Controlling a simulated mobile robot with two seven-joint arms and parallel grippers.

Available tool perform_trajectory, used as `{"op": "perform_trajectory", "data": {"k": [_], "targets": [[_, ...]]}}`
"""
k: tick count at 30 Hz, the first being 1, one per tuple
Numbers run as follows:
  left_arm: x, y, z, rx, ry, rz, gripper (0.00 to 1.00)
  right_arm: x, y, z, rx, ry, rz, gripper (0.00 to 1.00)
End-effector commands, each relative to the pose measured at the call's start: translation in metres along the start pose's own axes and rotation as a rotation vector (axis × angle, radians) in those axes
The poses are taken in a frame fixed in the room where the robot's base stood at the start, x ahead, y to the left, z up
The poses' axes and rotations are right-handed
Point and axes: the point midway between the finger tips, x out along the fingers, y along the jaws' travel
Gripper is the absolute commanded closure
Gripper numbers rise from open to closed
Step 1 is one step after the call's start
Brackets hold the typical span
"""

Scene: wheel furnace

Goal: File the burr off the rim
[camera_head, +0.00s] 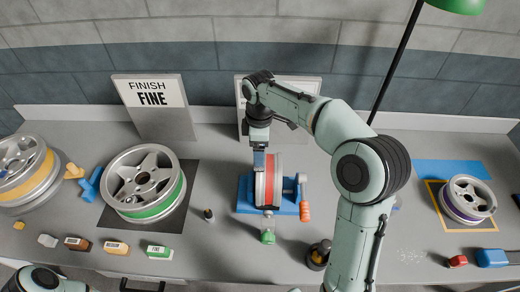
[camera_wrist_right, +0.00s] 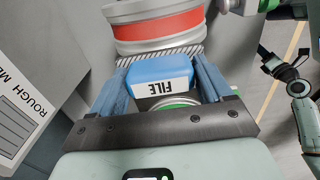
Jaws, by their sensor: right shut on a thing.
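A wheel with a red band (camera_head: 268,182) stands upright in a blue stand (camera_head: 246,203) with an orange-handled crank (camera_head: 304,210). The red-banded wheel (camera_wrist_right: 158,28) also shows at the top of the right wrist view. My right gripper (camera_head: 260,158) is at the wheel's upper left edge, shut on the file. The file's blue handle (camera_wrist_right: 160,68) sits between the fingers, and its ridged grey part lies against or just in front of the rim. I cannot tell whether they touch. The burr is not discernible. Part of my left arm shows at the lower left; its fingers are not clear.
A green-banded wheel (camera_head: 145,184) lies on a dark mat at left, beside a yellow-banded wheel (camera_head: 25,172). A purple-banded wheel (camera_head: 467,199) lies at right. Several small blocks line the front. A "FINISH FINE" sign (camera_head: 155,105) stands behind. A dark lamp pole (camera_head: 397,60) rises at the back.

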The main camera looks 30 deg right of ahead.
Motion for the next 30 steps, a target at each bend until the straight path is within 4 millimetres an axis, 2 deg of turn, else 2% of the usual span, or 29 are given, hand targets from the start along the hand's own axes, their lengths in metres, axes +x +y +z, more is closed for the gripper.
{"op": "perform_trajectory", "data": {"k": [1,18,30], "targets": [[-0.001,0.001,-0.002,0.001,0.002,0.001,0.57,-0.008,0.001,-0.001,0.0,0.004,0.005,0.45],[-0.001,0.001,-0.002,0.001,0.002,0.001,0.57,-0.061,0.0,0.0,0.0,0.003,0.004,0.45],[-0.001,0.001,-0.002,0.001,0.002,0.001,0.57,-0.065,0.0,0.0,0.0,0.002,0.003,0.45]]}}
